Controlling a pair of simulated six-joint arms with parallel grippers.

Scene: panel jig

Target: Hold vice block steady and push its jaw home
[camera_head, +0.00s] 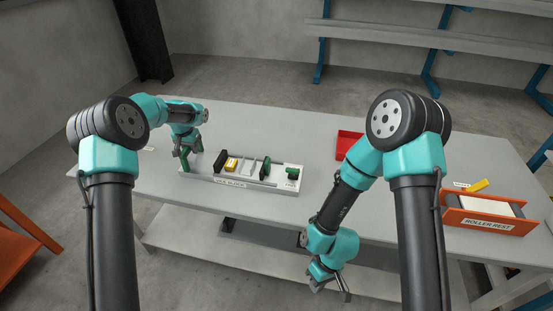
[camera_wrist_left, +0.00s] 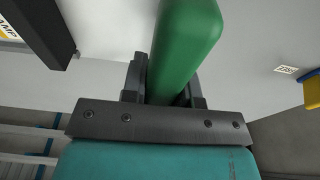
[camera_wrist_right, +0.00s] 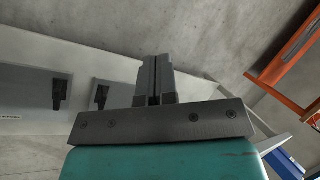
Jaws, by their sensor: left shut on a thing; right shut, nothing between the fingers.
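The vice block (camera_head: 230,184) is a long pale base lying on the grey table, with a label on its front face. A dark fixed jaw (camera_head: 220,160), a yellow piece (camera_head: 232,164), a pale jaw plate (camera_head: 249,168) and an upright green plate (camera_head: 266,168) stand along it. A green knob (camera_head: 292,173) is at its right end. My left gripper (camera_head: 184,157) is shut on the green post at the block's left end, which fills the left wrist view (camera_wrist_left: 185,45). My right gripper (camera_head: 344,292) is shut and empty, low in front of the table's front edge, away from the block.
A red tray (camera_head: 348,146) lies on the table behind my right arm. An orange roller rest (camera_head: 487,218) with a yellow piece (camera_head: 481,186) stands at the right. The table between block and roller rest is mostly clear. A lower shelf (camera_head: 190,238) runs under the table.

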